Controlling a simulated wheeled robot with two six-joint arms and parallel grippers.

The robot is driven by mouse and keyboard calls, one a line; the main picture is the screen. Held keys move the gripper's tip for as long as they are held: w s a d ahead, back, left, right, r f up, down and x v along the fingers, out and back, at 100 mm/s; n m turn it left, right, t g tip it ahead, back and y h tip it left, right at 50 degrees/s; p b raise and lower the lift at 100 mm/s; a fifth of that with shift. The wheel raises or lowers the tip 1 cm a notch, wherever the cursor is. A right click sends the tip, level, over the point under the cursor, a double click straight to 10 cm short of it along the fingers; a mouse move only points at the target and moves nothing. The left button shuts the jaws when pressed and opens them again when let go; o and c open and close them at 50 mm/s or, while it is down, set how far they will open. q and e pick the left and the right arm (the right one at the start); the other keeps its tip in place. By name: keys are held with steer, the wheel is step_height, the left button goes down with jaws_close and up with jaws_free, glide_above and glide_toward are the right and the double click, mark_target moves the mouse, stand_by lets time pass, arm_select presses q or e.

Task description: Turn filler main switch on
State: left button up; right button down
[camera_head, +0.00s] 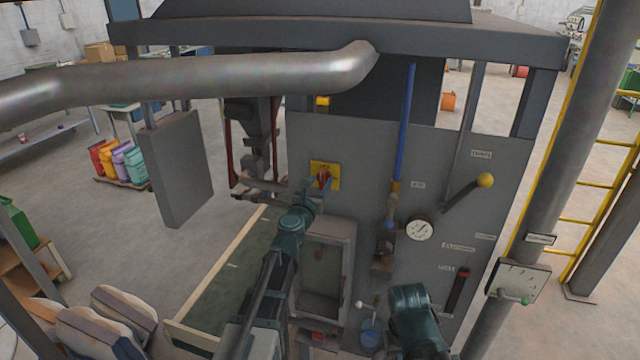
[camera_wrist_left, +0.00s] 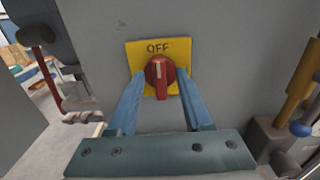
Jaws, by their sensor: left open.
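The main switch is a red rotary knob (camera_wrist_left: 161,78) on a yellow plate (camera_wrist_left: 187,52) fixed to the grey filler panel. The plate reads "OFF" above the knob, and the knob's handle points downward. In the head view the yellow plate (camera_head: 332,168) and red knob (camera_head: 323,178) are partly behind my left gripper (camera_head: 312,186). In the left wrist view my left gripper (camera_wrist_left: 160,86) is open, with one blue finger on each side of the knob. I cannot tell whether the fingers touch it. My right arm shows at the bottom right; its gripper is not visible.
Right of the switch, the panel carries a blue pipe (camera_head: 405,120), a round gauge (camera_head: 419,229) and a yellow-knobbed lever (camera_head: 484,181). A large grey duct (camera_head: 200,85) crosses above. A conveyor (camera_head: 220,285) lies at lower left. Sacks (camera_head: 95,325) lie at front left.

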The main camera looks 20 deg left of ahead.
arm_select(q)
jaws_close()
steer(key=shift+m, duration=0.4)
steer(key=m, duration=0.4)
steer(key=shift+d, duration=0.15)
steer(key=m, duration=0.4)
steer(key=shift+f, duration=0.15)
steer(key=m, duration=0.5)
steer(key=shift+d+f, duration=0.1)
steer(key=shift+d, duration=0.05)
steer(key=shift+f+m+b, duration=0.1)
steer(key=shift+m+b, duration=0.2)
steer(key=shift+m, duration=1.9)
